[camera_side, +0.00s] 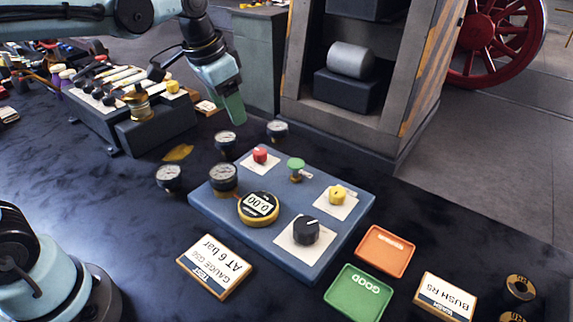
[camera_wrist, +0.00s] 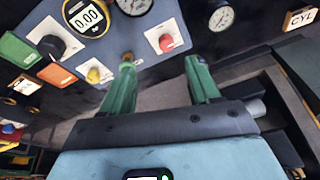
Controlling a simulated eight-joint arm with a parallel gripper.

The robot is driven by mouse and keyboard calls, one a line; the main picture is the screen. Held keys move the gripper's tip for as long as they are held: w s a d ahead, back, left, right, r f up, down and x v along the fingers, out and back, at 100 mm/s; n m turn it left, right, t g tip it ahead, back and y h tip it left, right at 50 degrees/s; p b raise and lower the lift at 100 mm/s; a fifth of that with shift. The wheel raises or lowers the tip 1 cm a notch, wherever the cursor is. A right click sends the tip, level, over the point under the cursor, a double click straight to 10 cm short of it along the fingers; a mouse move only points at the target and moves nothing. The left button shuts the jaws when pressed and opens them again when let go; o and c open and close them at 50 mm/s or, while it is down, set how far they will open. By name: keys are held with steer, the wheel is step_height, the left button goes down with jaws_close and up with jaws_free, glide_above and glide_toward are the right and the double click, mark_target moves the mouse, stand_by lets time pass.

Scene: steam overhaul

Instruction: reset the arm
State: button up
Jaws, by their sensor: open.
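My gripper (camera_side: 236,108) hangs in the air above the back of the dark bench, behind the blue test panel (camera_side: 225,212). In the wrist view its two green fingers (camera_wrist: 163,78) are spread apart with nothing between them. The panel carries a red button (camera_side: 260,155), a green-topped knob (camera_side: 296,164), a yellow knob (camera_side: 338,193), a black dial (camera_side: 306,231) and a round display reading 0.00 (camera_side: 259,207). A pressure gauge (camera_side: 223,178) stands at the panel's left edge.
Loose gauges (camera_side: 169,178) lie left of and behind the panel. An orange tray (camera_side: 385,251), a green GOOD tray (camera_side: 358,293) and label blocks (camera_side: 215,266) lie in front. A rack of tools (camera_side: 150,122) stands at the back left. A striped metal frame (camera_side: 350,110) rises behind.

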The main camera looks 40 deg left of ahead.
steer(key=s+f+n+t, duration=0.3)
steer(key=s+f+t, duration=0.1)
steer(key=s, duration=0.6)
steer(key=shift+s+f, duration=0.3)
steer(key=shift+f, duration=0.4)
